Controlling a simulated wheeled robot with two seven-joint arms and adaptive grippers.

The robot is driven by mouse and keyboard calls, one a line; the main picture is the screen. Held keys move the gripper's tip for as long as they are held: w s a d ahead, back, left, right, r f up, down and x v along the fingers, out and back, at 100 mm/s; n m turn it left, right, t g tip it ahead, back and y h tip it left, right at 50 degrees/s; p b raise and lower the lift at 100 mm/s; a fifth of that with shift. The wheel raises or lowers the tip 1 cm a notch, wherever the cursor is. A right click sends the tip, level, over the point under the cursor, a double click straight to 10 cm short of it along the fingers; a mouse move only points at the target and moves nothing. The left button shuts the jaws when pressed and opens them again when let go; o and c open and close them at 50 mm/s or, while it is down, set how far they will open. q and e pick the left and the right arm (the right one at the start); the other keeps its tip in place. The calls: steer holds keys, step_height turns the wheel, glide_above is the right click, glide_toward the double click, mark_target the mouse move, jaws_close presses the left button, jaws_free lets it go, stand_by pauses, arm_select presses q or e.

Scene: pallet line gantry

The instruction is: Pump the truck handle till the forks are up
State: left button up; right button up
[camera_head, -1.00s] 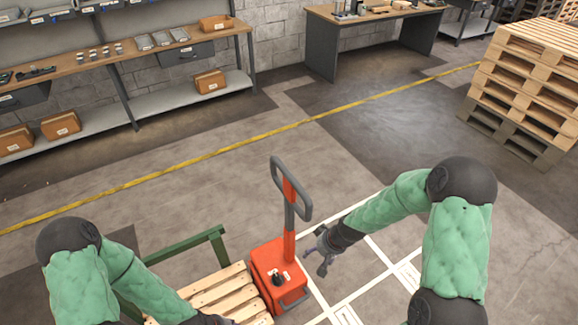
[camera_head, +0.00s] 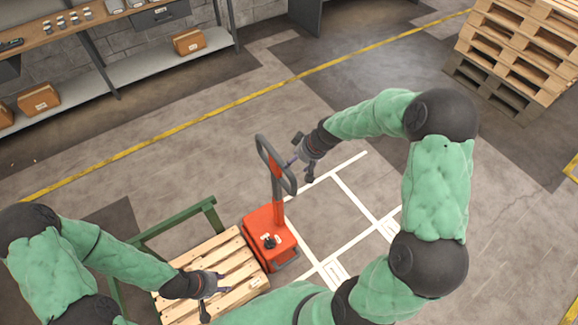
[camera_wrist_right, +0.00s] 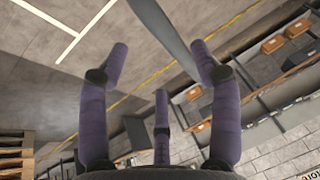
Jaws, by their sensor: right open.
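The red pallet truck (camera_head: 268,232) stands on the floor in the middle of the head view. Its handle (camera_head: 277,190) rises upright from the red body and ends in a grey loop. My right gripper (camera_head: 301,163) is open beside the right side of the loop. In the right wrist view, a grey bar of the handle (camera_wrist_right: 166,38) runs between the spread purple fingers (camera_wrist_right: 160,62), which are not closed on it. My left gripper (camera_head: 210,295) is open and empty above the wooden pallet (camera_head: 232,262). The forks are hidden.
A green rail frame (camera_head: 180,226) stands by the pallet, left of the truck. White lines (camera_head: 350,200) mark the floor at right. A shelf bench (camera_head: 150,75) and stacked pallets (camera_head: 515,60) stand farther back. The floor behind the truck is clear.

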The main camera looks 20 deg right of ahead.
steer(key=x, duration=0.7)
steer(key=shift+f, duration=0.2)
steer(key=c, duration=1.1)
